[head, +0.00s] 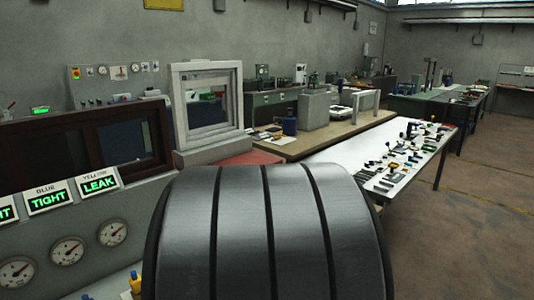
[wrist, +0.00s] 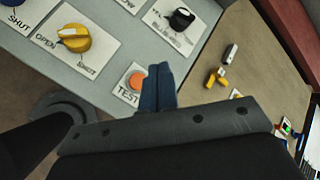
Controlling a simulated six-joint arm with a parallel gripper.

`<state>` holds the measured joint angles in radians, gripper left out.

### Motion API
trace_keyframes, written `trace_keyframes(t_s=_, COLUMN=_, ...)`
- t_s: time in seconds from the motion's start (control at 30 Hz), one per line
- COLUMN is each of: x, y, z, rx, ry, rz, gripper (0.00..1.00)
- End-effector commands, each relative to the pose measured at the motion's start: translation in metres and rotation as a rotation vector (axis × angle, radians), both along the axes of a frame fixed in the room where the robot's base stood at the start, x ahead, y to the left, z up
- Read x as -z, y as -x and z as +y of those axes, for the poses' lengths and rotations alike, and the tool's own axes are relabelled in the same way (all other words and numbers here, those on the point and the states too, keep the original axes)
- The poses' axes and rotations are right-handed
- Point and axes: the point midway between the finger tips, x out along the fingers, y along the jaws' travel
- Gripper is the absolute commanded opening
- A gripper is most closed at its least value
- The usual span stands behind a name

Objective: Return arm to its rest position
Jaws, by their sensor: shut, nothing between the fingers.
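My gripper (wrist: 158,70) shows in the wrist view as two blue fingers pressed together, with nothing between them. Its tips are beside the orange TEST button (wrist: 136,82) in the picture, over the edge of a grey control panel (wrist: 110,63). I cannot tell whether they touch the panel. In the head view a large ribbed grey metal part of my own arm fills the lower middle, and the gripper itself does not show there.
The panel carries a yellow knob (wrist: 76,38) and a black knob (wrist: 181,19). In the head view, lit TIGHT (head: 47,199) and LEAK (head: 98,185) signs stand above gauges (head: 67,250). A white table (head: 400,160) with small parts stands right; the floor (head: 490,170) beyond is clear.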

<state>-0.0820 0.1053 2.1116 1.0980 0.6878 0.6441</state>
Motion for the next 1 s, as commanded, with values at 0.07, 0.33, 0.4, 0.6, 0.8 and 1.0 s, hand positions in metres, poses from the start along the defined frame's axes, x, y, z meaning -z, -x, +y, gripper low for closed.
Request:
trace_keyframes(t_s=0.07, x=-0.017, y=0.000, z=0.000, rx=0.000, ry=0.001, rz=-0.007, gripper=0.00)
trace_keyframes(t_s=0.33, x=-0.001, y=-0.018, z=0.018, rx=-0.321, ry=0.216, rz=-0.164, gripper=0.00)
trace_keyframes(t_s=0.4, x=0.002, y=-0.023, z=0.023, rx=-0.404, ry=0.268, rz=-0.206, gripper=0.00)
trace_keyframes(t_s=0.6, x=0.011, y=-0.037, z=0.036, rx=-0.644, ry=0.411, rz=-0.326, gripper=0.00)
trace_keyframes(t_s=0.8, x=0.020, y=-0.052, z=0.050, rx=-0.889, ry=0.545, rz=-0.448, gripper=0.00)
trace_keyframes(t_s=1.0, x=0.028, y=-0.067, z=0.066, rx=-1.139, ry=0.670, rz=-0.571, gripper=0.00)
